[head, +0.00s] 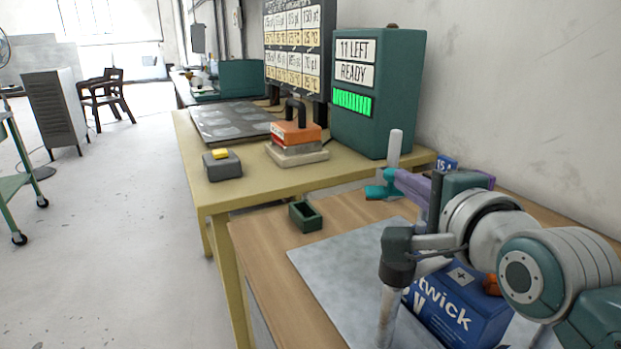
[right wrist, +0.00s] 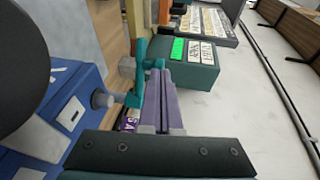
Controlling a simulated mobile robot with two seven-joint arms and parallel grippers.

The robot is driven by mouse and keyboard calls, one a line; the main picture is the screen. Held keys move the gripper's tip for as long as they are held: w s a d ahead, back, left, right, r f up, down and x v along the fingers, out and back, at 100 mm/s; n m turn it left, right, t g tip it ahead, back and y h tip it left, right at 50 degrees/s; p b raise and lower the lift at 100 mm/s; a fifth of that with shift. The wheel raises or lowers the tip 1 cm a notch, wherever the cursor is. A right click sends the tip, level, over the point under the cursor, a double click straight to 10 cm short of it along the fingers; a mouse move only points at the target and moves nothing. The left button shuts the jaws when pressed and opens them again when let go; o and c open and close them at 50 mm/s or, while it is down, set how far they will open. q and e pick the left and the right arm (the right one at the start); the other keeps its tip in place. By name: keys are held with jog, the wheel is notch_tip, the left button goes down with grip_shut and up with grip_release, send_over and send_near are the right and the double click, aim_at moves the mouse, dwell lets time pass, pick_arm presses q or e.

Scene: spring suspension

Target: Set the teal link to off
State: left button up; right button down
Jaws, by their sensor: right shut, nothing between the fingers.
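The teal link (head: 376,191) is at the far end of the wooden bench in the head view, beside a pale upright post (head: 395,148). The teal link also shows in the right wrist view (right wrist: 139,92), just left of my fingertips. There a grey stub sticks out of it to the left. My right gripper (head: 392,174) has purple fingers, shut and empty; they also show in the right wrist view (right wrist: 158,72). The fingertips are right at the link; I cannot tell whether they touch. The fingers hide part of the link. My left gripper is not in view.
A blue box (head: 462,312) stands on a grey mat (head: 330,252) below my right arm. A small green tray (head: 305,217) sits on the bench. A wall is at right.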

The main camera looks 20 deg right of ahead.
jog(key=shift+w, duration=0.1)
jog(key=shift+w+r+p, duration=0.15)
jog(key=shift+w+p, duration=0.25)
jog(key=shift+p, duration=0.1)
jog(key=shift+w+a, duration=0.1)
jog(key=shift+w, duration=0.2)
jog(key=shift+f, duration=0.2)
